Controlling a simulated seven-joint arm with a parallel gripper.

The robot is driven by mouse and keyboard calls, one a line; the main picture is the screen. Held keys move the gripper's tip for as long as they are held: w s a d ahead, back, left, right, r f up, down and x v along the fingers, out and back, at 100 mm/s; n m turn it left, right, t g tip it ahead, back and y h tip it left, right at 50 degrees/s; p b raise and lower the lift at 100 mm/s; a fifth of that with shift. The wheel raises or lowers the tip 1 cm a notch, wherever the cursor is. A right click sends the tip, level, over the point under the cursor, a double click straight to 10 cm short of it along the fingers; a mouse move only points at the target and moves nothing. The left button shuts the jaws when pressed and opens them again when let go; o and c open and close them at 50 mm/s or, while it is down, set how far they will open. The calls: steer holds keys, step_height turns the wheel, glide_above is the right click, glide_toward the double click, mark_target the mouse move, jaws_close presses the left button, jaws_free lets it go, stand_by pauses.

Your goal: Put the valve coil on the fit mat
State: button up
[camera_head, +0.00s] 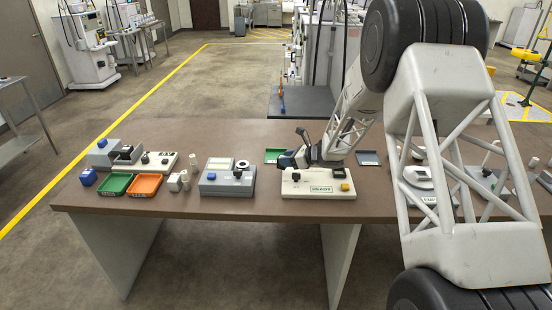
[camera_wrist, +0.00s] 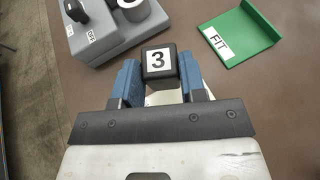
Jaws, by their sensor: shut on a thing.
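A black block with a white "3" label, which I take to be the valve coil (camera_wrist: 160,62), is between the two blue fingers of my gripper (camera_wrist: 164,82) in the wrist view. The gripper is shut on it. The green fit mat (camera_wrist: 240,38), marked FIT, lies apart from the block, at the upper right of the wrist view. In the head view the mat (camera_head: 272,154) lies on the table just left of my gripper (camera_head: 286,160). The held block cannot be made out clearly there.
A white READY box (camera_head: 318,190) with a black knob and yellow button stands in front of my gripper. A grey device (camera_head: 228,178) is to its left. A dark mat (camera_head: 369,158) lies to the right. Green (camera_head: 115,184) and orange (camera_head: 144,187) trays are further left.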

steer(key=w+a, duration=0.1)
steer(key=w, duration=0.4)
steer(key=w+a+f, duration=0.1)
steer(key=w, duration=0.4)
steer(key=w+a, duration=0.1)
steer(key=w, duration=0.4)
steer(key=shift+w+f, duration=0.25)
steer(key=shift+w, duration=0.15)
steer(key=shift+f, duration=1.75)
steer(key=shift+f, duration=0.2)
steer(key=o, duration=1)
steer(key=shift+r, duration=0.15)
